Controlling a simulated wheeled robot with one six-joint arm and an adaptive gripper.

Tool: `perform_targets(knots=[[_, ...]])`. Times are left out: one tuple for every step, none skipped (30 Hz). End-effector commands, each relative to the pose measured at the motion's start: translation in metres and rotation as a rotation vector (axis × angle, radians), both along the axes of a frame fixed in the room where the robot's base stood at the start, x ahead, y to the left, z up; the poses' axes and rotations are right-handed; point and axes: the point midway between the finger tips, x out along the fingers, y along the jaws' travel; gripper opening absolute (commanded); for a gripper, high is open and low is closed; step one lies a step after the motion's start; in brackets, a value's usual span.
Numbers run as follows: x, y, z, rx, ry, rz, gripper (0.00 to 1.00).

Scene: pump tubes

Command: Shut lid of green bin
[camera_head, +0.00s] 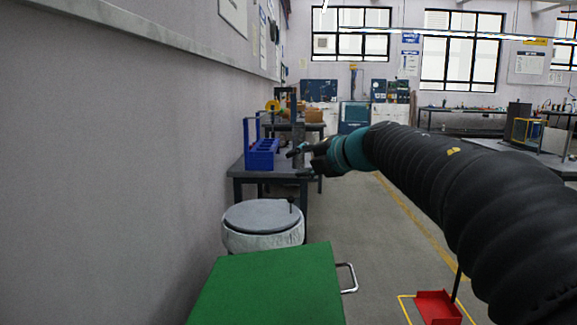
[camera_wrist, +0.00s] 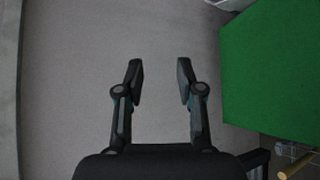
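The flat green panel of the bin (camera_head: 270,290) fills the bottom middle of the head view, with a silver handle (camera_head: 351,278) on its right side. I cannot tell whether this panel is a shut lid or a raised one. The green surface also shows at the right of the wrist view (camera_wrist: 272,75). My gripper (camera_head: 291,162) reaches out above and beyond the green panel, pointing left toward the wall. In the wrist view my gripper (camera_wrist: 159,80) has its two fingers apart, with nothing between them. The green surface lies right of the fingers, with a gap.
A white drum with a grey top (camera_head: 262,217) stands just beyond the green panel. Behind it a dark table (camera_head: 238,170) carries a blue rack (camera_head: 262,155). The grey wall (camera_head: 100,180) is close on the left. A red tray (camera_head: 437,306) lies on the floor at right.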

Motion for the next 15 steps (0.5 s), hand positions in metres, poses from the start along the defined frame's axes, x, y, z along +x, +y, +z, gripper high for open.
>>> perform_targets(knots=[[-0.0038, -0.0036, 0.0011, 0.0, 0.001, -0.002, 0.37], [-0.0055, -0.0047, 0.0016, 0.0, 0.001, -0.002, 0.37], [-0.0075, -0.0059, 0.0023, 0.0, 0.001, -0.001, 0.37], [-0.0086, -0.0066, 0.0028, 0.0, 0.001, -0.001, 0.37], [-0.0095, -0.0072, 0.0031, 0.0, 0.001, -0.001, 0.37], [-0.0103, -0.0076, 0.0034, 0.0, 0.001, -0.001, 0.37], [-0.0107, -0.0078, 0.0034, 0.0, 0.001, -0.001, 0.37], [-0.0108, -0.0079, 0.0034, 0.0, 0.002, 0.0, 0.37], [-0.0108, -0.008, 0.0033, 0.0, 0.002, 0.0, 0.37], [-0.0107, -0.0079, 0.0033, 0.0, 0.002, 0.0, 0.37], [-0.0107, -0.0079, 0.0033, 0.0, 0.002, 0.0, 0.37], [-0.0107, -0.0078, 0.0033, 0.0, 0.002, 0.0, 0.37], [-0.0107, -0.0078, 0.0033, 0.0, 0.002, 0.0, 0.37], [-0.0106, -0.0078, 0.0033, 0.0, 0.002, 0.0, 0.37], [-0.0104, -0.008, 0.0033, 0.0, 0.001, -0.002, 0.37]])
